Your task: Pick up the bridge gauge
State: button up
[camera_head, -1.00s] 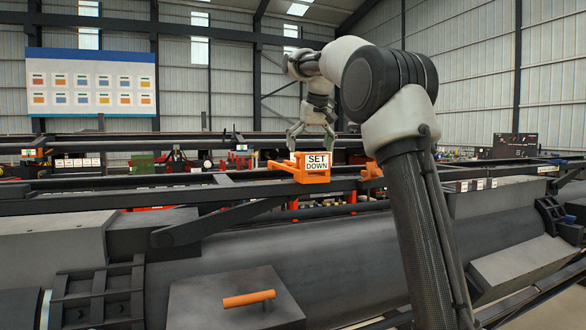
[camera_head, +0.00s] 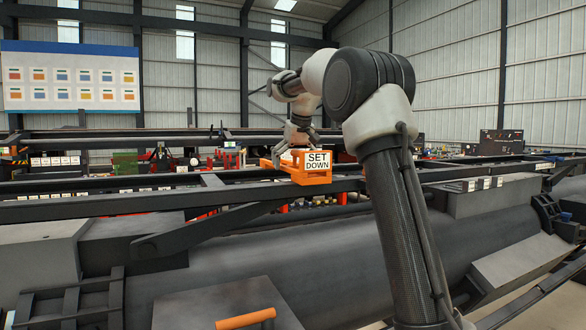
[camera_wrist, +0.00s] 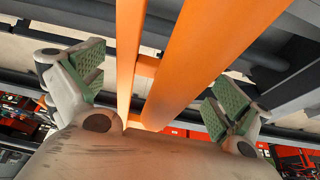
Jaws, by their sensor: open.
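An orange piece made of two long parallel bars with short cross pieces (camera_wrist: 195,60) fills the middle of the wrist view. I cannot tell whether it is the bridge gauge or part of its holder. My gripper (camera_wrist: 158,78) is open, with one green-padded finger on each side of the bars. No finger is seen pressed on them. In the head view, my gripper (camera_head: 301,132) is just above and behind an orange bracket (camera_head: 311,178) with a white SET DOWN sign (camera_head: 318,160). The bracket stands on a dark rail; the gripper partly hides what lies behind it.
Dark rails (camera_head: 110,205) run across in front of and behind the bracket. A big dark cylinder (camera_head: 230,250) lies below them. An orange handle (camera_head: 245,318) is on a nearer box. A wall board (camera_head: 70,78) hangs at the back left.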

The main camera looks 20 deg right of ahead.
jog(key=shift+w+f, duration=0.15)
jog(key=shift+f, duration=0.2)
jog(key=shift+r, duration=0.1)
jog(key=c, duration=1.4)
notch_tip(320, 180, up, 10)
